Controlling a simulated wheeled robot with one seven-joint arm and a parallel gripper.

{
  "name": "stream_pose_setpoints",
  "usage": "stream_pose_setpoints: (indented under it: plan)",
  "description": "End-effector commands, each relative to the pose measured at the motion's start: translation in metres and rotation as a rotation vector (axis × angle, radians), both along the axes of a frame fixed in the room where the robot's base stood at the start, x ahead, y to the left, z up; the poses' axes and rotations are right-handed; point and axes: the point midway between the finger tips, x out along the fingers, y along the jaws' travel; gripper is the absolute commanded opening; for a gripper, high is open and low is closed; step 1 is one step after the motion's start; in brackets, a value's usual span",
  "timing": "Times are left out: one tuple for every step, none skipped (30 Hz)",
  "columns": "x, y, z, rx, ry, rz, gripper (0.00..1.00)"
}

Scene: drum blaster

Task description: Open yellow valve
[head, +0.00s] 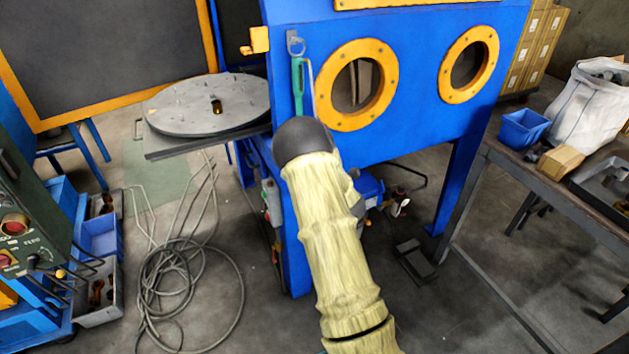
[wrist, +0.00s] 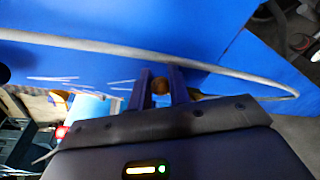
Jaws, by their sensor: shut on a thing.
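My gripper (wrist: 161,76) shows in the wrist view with its two dark purple fingers on either side of a small, round, brownish-yellow piece, likely the yellow valve (wrist: 160,86). The fingers are shut on it, close to a blue panel (wrist: 120,62). Most of the piece is hidden between the fingers, so its handle angle cannot be told. In the head view my arm's cream sleeve and dark wrist cover the front of the blue blasting cabinet (head: 420,125), and the gripper and the held piece are hidden behind them.
A grey hose (wrist: 90,46) crosses the blue panel just beyond the fingers. In the head view a round turntable (head: 205,105) stands left of the cabinet, with coiled cables (head: 185,285) on the floor below. A workbench (head: 570,200) stands at the right.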

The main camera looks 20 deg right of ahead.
Motion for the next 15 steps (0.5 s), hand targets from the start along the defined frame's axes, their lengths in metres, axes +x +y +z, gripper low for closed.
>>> stream_pose_setpoints:
  plan:
    - [-0.001,0.005,-0.005,-0.041,0.003,0.002,0.0]
    - [-0.001,0.007,-0.004,-0.067,0.003,0.003,0.0]
    - [-0.001,0.008,-0.004,-0.1,0.002,0.003,0.0]
    - [-0.001,0.01,-0.003,-0.123,0.001,0.002,0.0]
    - [-0.001,0.011,-0.003,-0.146,0.0,0.003,0.0]
    - [-0.001,0.013,-0.002,-0.174,0.0,0.003,0.0]
    - [-0.001,0.014,-0.001,-0.195,0.0,0.003,0.0]
    - [-0.001,0.015,-0.001,-0.212,-0.001,0.003,0.0]
    - [-0.001,0.017,-0.001,-0.237,-0.002,0.003,0.0]
    - [-0.001,0.017,0.0,-0.252,-0.003,0.003,0.0]
    - [-0.001,0.018,0.0,-0.265,-0.002,0.003,0.0]
    - [-0.001,0.02,0.0,-0.282,-0.003,0.004,0.0]
    - [-0.002,0.02,0.0,-0.294,-0.003,0.004,0.0]
    - [-0.002,0.02,0.001,-0.303,-0.003,0.003,0.0]
    - [-0.002,0.021,0.001,-0.314,-0.003,0.002,0.0]
